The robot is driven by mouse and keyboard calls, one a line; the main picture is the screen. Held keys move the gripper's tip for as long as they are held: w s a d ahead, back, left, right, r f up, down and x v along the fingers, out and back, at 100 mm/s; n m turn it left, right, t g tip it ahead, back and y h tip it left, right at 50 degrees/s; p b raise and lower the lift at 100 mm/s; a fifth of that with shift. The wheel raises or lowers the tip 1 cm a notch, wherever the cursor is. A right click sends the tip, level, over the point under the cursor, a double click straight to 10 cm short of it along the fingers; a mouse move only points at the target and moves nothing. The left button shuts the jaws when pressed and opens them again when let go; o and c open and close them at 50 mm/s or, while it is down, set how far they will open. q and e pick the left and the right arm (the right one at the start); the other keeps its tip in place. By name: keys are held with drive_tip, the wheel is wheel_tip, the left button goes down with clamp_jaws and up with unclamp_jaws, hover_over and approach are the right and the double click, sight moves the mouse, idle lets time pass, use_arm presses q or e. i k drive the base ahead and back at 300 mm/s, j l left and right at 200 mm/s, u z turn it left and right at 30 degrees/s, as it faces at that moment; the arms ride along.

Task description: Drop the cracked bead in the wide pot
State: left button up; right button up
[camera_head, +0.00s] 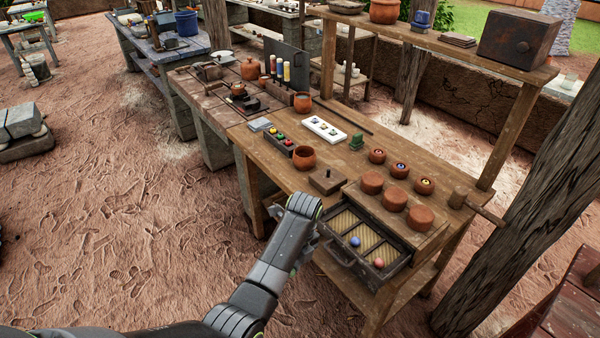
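An open drawer (340,258) with slatted compartments juts from the front of the wooden workbench. A blue bead (355,241) and a pinkish-red bead (379,263) lie in it; I cannot make out a crack on either. An open-mouthed clay pot (304,159) stands near the bench's front edge, and another clay pot (302,102) stands farther back. I cannot tell which is the wide pot. My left arm reaches in from the lower left, and its gripper (306,246) is beside the drawer's front left, mostly hidden behind the wrist. My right gripper is not in view.
Three small clay cups with coloured beads (399,169) stand behind several lidded clay jars (393,198). A tray of coloured items (279,140), a white panel (324,129) and a wooden block with a peg (326,181) are on the bench. A shelf (470,55) overhangs the back.

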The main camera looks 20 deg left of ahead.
sight(302, 168)
drive_tip(key=k+z, duration=0.2)
drive_tip(key=z, duration=0.2)
drive_tip(key=k+l+z, duration=0.1)
drive_tip(key=z, duration=0.3)
drive_tip(key=j+z, duration=0.1)
drive_tip(key=z, duration=3.1)
drive_tip(key=k+j+z, duration=0.2)
drive_tip(key=k+j, duration=0.15)
drive_tip(key=k, duration=1)
drive_tip(key=k+j+z, duration=0.25)
drive_tip(key=k, duration=1.15)
drive_tip(key=k+z, duration=0.25)
drive_tip(key=k, duration=0.45)
drive_tip(key=k+l+z, duration=0.2)
drive_tip(key=k, duration=0.45)
drive_tip(key=k+u, duration=0.15)
drive_tip(key=u, duration=1.3)
